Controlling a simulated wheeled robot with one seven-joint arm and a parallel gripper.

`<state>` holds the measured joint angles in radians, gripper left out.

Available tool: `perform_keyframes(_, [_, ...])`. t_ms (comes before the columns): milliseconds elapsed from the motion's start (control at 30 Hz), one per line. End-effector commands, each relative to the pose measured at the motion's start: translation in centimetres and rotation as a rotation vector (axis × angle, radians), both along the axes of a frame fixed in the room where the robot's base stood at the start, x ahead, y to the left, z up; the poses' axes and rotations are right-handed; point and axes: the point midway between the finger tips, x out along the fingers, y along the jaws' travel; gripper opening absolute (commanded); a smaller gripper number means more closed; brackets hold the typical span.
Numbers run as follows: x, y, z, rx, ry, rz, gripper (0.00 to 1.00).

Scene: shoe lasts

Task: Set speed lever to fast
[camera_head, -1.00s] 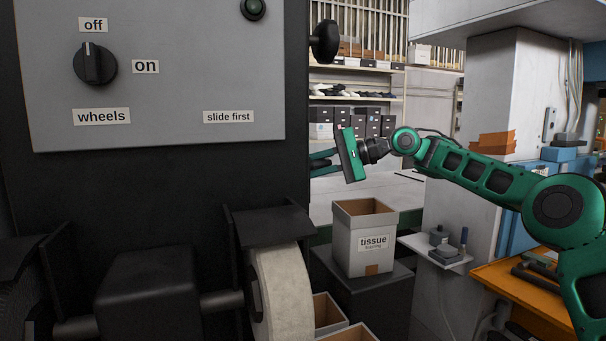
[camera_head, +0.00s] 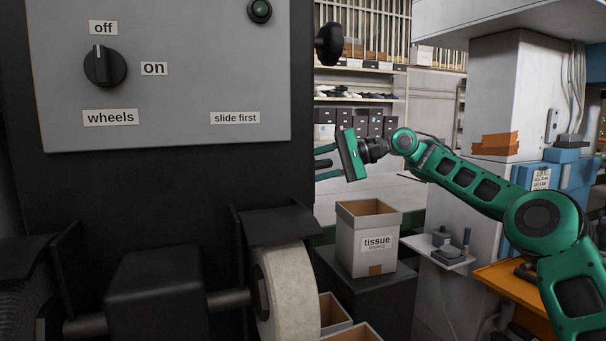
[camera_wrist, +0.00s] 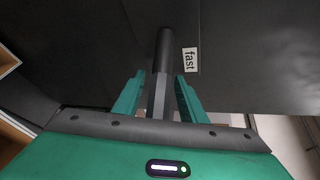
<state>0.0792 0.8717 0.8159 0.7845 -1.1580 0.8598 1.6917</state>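In the wrist view a dark lever (camera_wrist: 163,52) with a round grip stands out from the black side of the machine. A "fast" label (camera_wrist: 190,60) is fixed on that side, just right of the lever. My gripper (camera_wrist: 160,82) is open, with one green finger on each side of the lever; whether either finger touches it I cannot tell. In the head view my gripper (camera_head: 322,163) points left at the machine's right edge, its fingertips partly hidden behind that edge. The lever is not visible in the head view.
A grinding wheel (camera_head: 290,290) sits lower left.

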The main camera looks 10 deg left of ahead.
Motion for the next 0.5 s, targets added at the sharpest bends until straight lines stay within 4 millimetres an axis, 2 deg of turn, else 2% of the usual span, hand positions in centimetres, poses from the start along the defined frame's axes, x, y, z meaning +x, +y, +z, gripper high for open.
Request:
perform_keyframes(300, [-0.2, -0.2, 0.0, -0.002, 0.0, 0.005, 0.37])
perform_keyframes(500, [0.3, -2.4, 0.6, -0.001, 0.001, 0.004, 0.37])
